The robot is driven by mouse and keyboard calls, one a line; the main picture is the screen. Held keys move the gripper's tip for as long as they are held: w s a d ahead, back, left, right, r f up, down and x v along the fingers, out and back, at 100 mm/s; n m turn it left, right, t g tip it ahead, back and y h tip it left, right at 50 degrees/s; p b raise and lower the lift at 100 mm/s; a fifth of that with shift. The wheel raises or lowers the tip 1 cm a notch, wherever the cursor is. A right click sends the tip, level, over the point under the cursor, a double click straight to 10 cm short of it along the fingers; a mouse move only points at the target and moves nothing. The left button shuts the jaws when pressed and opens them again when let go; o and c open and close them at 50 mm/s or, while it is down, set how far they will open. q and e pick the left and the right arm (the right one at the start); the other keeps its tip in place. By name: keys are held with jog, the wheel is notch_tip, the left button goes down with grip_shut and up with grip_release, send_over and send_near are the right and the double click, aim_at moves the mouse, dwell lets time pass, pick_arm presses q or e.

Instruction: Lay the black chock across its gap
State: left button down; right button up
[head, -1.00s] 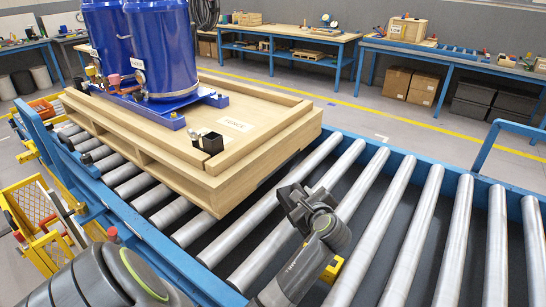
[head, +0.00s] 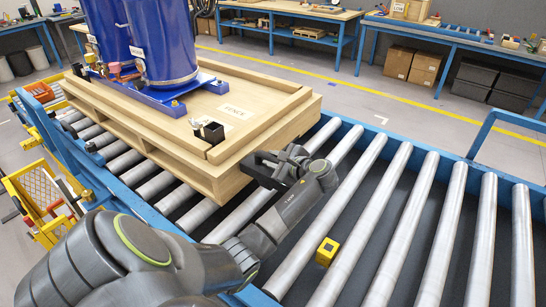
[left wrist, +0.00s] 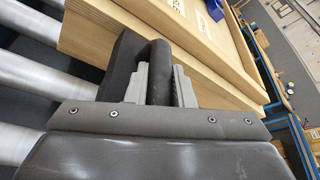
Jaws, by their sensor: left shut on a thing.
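My left gripper (head: 280,163) is shut on a black chock (head: 260,172), beside the near right corner of the wooden pallet (head: 225,178). In the left wrist view the two grey fingers of the gripper (left wrist: 161,76) close on the dark bar of the black chock (left wrist: 120,66). The chock is close to the pallet's side (left wrist: 92,42); I cannot tell whether they touch. The chock's underside and the rollers directly below it are hidden. My right gripper is not in view.
The rollers to the right are clear, bounded by a blue rail (head: 440,150).

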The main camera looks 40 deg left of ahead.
pick_arm(q)
notch_tip(320, 180, down, 6)
jog(key=b, duration=0.3)
jog(key=shift+f+b, duration=0.45)
jog(key=shift+f, duration=0.2)
jog(key=shift+f, duration=0.15)
jog(key=shift+f+b, duration=0.8)
jog(key=shift+f, duration=0.75)
jog(key=c, duration=1.2)
grip_release()
jog(key=shift+o, duration=0.2)
jog(key=shift+f, duration=0.1)
jog(key=shift+d, duration=0.15)
